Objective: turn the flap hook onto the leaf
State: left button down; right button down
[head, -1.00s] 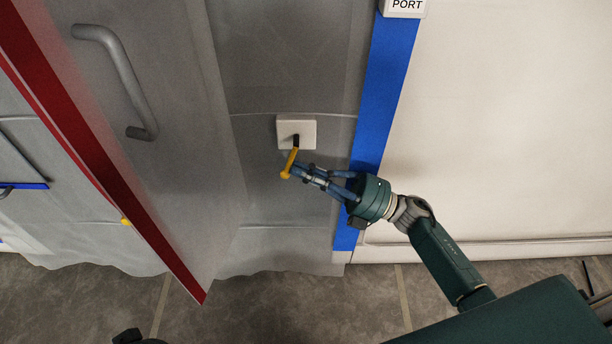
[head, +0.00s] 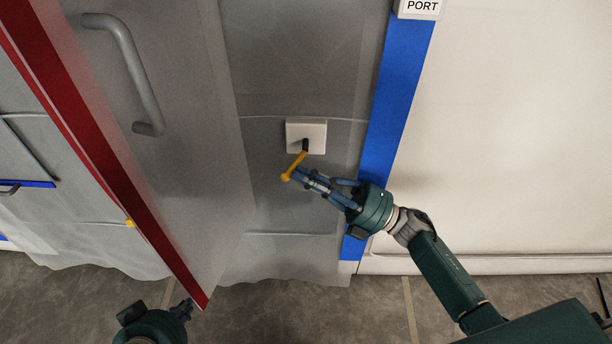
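The yellow flap hook (head: 295,166) hangs from a dark pivot on a white square plate (head: 319,135) fixed to the grey panel. It slants down to the left, with a knob at its lower end. The grey leaf (head: 165,85) with a red edge and bar handle stands at the left, apart from the hook. My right gripper (head: 298,174) has its blue fingers together, their tips against or very close to the hook's lower right side; contact is unclear. My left gripper (head: 184,308) is at the bottom left, its fingers mostly hidden.
A blue strip (head: 384,130) runs down the wall behind my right gripper. A white wall (head: 510,150) fills the right side. A small yellow part (head: 130,223) shows at the leaf's red edge. Grey floor lies below.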

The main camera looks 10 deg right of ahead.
dwell(0.3)
jog(key=v, duration=1.2)
